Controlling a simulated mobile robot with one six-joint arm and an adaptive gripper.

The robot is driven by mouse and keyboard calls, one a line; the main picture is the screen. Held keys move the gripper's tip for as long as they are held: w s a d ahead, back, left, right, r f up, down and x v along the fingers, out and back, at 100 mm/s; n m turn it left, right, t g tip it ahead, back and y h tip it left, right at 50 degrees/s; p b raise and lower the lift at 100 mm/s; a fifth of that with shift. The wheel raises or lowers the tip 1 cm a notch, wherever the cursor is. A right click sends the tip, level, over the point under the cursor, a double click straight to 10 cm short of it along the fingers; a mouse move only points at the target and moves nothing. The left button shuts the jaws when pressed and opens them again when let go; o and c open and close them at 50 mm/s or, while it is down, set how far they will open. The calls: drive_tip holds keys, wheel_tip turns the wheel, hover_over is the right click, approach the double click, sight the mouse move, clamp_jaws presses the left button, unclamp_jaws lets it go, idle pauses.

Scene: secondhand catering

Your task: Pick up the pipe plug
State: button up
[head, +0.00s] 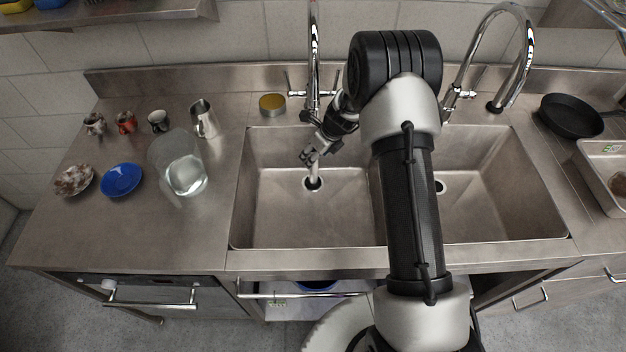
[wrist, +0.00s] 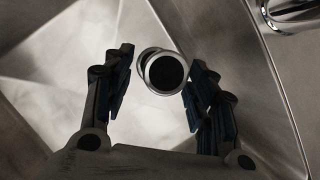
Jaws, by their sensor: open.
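The pipe plug (head: 315,172) stands upright in the drain of the left sink basin (head: 275,205), a slim shiny metal pipe. In the wrist view I look down on the end of the pipe plug (wrist: 165,73), a round dark opening with a bright metal rim. My gripper (head: 310,158) is low over the left basin at the upper part of the plug. In the wrist view my gripper (wrist: 158,76) is open, one finger on each side of the plug's end, with gaps showing. Its lower part is mostly hidden.
Chrome taps (head: 314,50) rise behind the basins; one tap's metal (wrist: 292,12) shows in the wrist view. The glass jar (head: 187,175), metal jug (head: 203,118), several cups and blue saucer (head: 121,180) stand left. A black pan (head: 570,116) lies right.

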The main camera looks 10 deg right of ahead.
sight(313, 170)
drive_tip(key=x, duration=0.2)
drive_tip(key=b+x, duration=0.1)
drive_tip(key=x, duration=0.1)
drive_tip(key=b+x, duration=0.1)
drive_tip(key=x, duration=0.1)
drive_tip(key=shift+w+r, duration=0.15)
drive_tip(key=shift+w, duration=0.15)
drive_tip(key=shift+c, duration=0.2)
clamp_jaws()
idle(0.6)
